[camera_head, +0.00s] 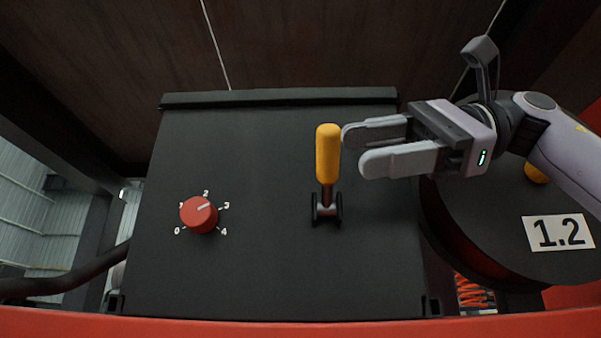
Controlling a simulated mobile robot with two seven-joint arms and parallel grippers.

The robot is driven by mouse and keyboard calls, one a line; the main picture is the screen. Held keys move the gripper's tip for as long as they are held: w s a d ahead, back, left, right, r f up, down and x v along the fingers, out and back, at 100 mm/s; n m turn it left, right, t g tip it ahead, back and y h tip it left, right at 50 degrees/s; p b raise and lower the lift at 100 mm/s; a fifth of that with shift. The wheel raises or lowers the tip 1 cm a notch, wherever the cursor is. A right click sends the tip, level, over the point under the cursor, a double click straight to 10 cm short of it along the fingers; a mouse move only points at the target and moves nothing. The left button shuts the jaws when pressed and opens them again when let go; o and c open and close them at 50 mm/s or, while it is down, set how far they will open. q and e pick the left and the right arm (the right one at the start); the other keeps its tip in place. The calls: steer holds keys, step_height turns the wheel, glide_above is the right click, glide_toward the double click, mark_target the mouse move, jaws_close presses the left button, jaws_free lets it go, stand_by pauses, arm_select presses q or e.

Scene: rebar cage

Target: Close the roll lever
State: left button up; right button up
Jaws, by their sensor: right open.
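The roll lever (327,158) has a yellow handle on a reddish-brown shaft. It stands upright in the picture on a small black pivot mount on the dark control panel (265,265). My right gripper (352,150) comes in from the right, with its two grey fingers pointing left. The fingers are open, and their tips are just right of the yellow handle. I cannot tell whether a fingertip touches it. Nothing is seen between the fingers. My left gripper does not show.
A red rotary knob (199,214) with a numbered scale is on the panel's left side. A red edge (300,328) runs along the bottom. The panel between knob and lever is clear.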

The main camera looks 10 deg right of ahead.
mark_target(328, 172)
steer(key=x, duration=0.7)
steer(key=shift+s, duration=0.15)
jaws_close()
